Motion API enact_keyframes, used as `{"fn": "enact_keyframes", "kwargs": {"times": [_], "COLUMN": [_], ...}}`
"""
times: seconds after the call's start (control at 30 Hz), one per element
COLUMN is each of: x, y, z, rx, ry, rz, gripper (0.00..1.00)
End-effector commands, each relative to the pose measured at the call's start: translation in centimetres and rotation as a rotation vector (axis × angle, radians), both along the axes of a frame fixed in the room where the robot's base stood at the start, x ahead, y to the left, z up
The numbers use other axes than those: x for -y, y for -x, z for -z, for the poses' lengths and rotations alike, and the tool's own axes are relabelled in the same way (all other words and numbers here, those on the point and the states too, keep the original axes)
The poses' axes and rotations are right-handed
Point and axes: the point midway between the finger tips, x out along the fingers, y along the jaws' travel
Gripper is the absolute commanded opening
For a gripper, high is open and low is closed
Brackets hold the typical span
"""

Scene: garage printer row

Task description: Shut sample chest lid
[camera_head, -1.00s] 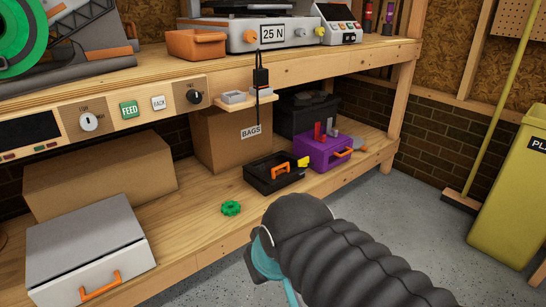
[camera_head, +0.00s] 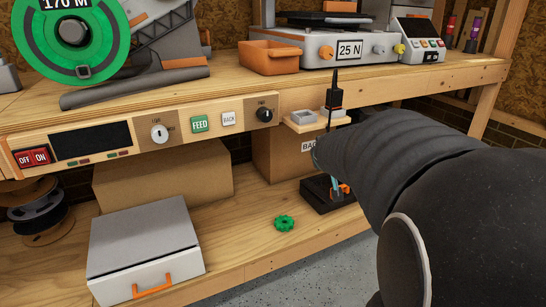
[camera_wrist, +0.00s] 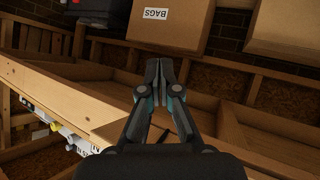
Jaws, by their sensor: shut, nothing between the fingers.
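A light grey chest with a darker grey lid (camera_head: 145,240) and an orange front handle (camera_head: 152,287) sits on the lower shelf at left in the head view. Its lid lies over the top; I cannot tell whether it is fully down. My gripper (camera_wrist: 165,65) is shut and empty in the wrist view, with its fingers close together. In the head view, my arm hides most of it. It is to the right of the chest, apart from it, around the black tray (camera_head: 322,203). The chest is not visible in the wrist view.
A green knob (camera_head: 284,223) lies on the lower shelf (camera_head: 240,235) between chest and tray. Cardboard boxes stand behind, one marked BAGS (camera_wrist: 165,20). The workbench (camera_head: 225,75) with control panel overhangs the chest. Spools (camera_head: 40,210) stand at left.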

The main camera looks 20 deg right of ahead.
Motion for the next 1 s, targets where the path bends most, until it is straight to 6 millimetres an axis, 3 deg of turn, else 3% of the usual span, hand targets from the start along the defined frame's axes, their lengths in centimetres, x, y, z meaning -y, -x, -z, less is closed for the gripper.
{"fn": "enact_keyframes", "kwargs": {"times": [0.03,0.23,0.43,0.7,0.8,1.0], "x": [2.0,7.6,13.3,19.3,20.3,21.0], "y": [-1.3,-5.3,-7.8,-7.4,-6.6,-5.7], "z": [0.2,1.4,4.8,11.9,13.9,15.9], "rx": [0.015,0.092,0.150,0.208,0.221,0.234], "ry": [0.010,0.034,0.006,-0.128,-0.181,-0.237], "rz": [-0.004,-0.064,-0.161,-0.325,-0.369,-0.415], "gripper": [0.00,0.00,0.00,0.00,0.00,0.00]}}
